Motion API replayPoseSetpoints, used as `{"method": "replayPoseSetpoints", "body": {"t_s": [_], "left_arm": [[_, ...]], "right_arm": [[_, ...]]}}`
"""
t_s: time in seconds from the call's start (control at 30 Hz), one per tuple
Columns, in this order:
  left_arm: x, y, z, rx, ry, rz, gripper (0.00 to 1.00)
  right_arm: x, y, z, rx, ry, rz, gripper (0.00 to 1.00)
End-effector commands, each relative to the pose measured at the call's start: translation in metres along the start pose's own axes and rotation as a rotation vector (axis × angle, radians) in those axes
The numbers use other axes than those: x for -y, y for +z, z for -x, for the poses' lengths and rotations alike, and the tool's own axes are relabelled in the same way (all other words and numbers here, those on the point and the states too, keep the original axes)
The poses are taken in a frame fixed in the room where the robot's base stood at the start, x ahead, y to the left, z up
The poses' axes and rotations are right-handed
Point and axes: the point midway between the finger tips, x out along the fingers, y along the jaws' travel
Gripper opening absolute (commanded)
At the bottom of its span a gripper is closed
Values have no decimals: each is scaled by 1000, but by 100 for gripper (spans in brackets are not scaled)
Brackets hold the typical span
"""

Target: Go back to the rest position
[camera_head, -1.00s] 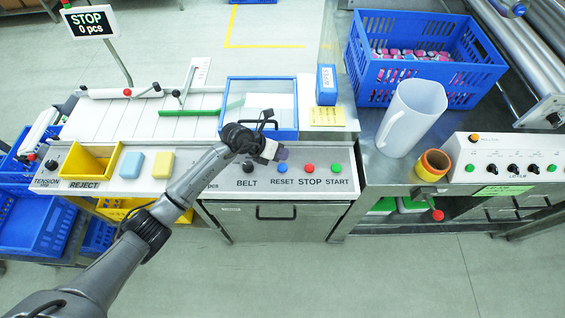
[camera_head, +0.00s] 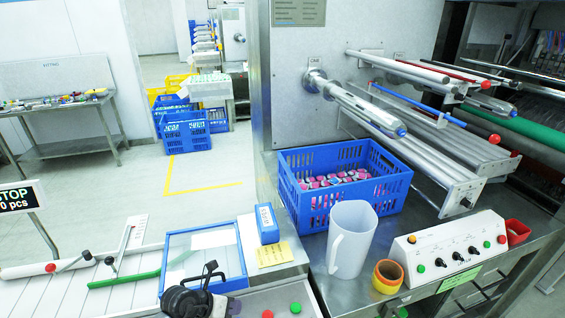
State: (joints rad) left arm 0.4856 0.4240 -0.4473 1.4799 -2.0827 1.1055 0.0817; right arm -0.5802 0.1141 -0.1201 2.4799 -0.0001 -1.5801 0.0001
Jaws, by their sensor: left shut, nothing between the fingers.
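My left gripper (camera_head: 233,308) shows at the bottom edge of the head view, left of centre, with the dark wrist beside it. It is shut and empty, over the front of the panel near the blue-framed tray (camera_head: 236,284). A red button (camera_head: 267,314) and a green button (camera_head: 296,307) show to its right. Most of the left arm is below the picture. My right gripper is not in view.
A blue crate (camera_head: 292,208) of small pink pieces, a clear jug (camera_head: 350,240) and an orange roll (camera_head: 388,277) stand to the right. A sign (camera_head: 16,198) reads STOP.

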Motion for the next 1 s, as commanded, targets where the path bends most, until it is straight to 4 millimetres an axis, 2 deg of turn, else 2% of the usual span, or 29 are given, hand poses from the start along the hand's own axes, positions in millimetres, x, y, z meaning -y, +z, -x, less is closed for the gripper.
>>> {"method": "replayPoseSetpoints", "body": {"t_s": [0.17, 0.27, 0.33, 0.47, 0.63, 0.73, 0.83, 0.9, 1.0], "left_arm": [[4, 30, 3, 182, -24, -4, 0], [14, 60, 12, 378, -97, 34, 0], [26, 84, 26, 536, -170, 82, 0], [49, 126, 68, 833, -323, 207, 0], [62, 165, 143, 1203, -512, 455, 0], [60, 176, 187, 1395, -611, 657, 0], [53, 176, 224, 1549, -692, 902, 0], [45, 168, 241, 1623, -728, 1104, 0], [32, 142, 246, 1665, -725, 1436, 0]], "right_arm": [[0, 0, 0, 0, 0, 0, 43], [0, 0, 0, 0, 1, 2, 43], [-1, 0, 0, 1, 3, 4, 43], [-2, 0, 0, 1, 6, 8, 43], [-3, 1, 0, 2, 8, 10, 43], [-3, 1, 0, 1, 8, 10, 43], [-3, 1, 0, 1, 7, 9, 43], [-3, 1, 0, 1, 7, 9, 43], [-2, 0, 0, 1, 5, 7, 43]]}}
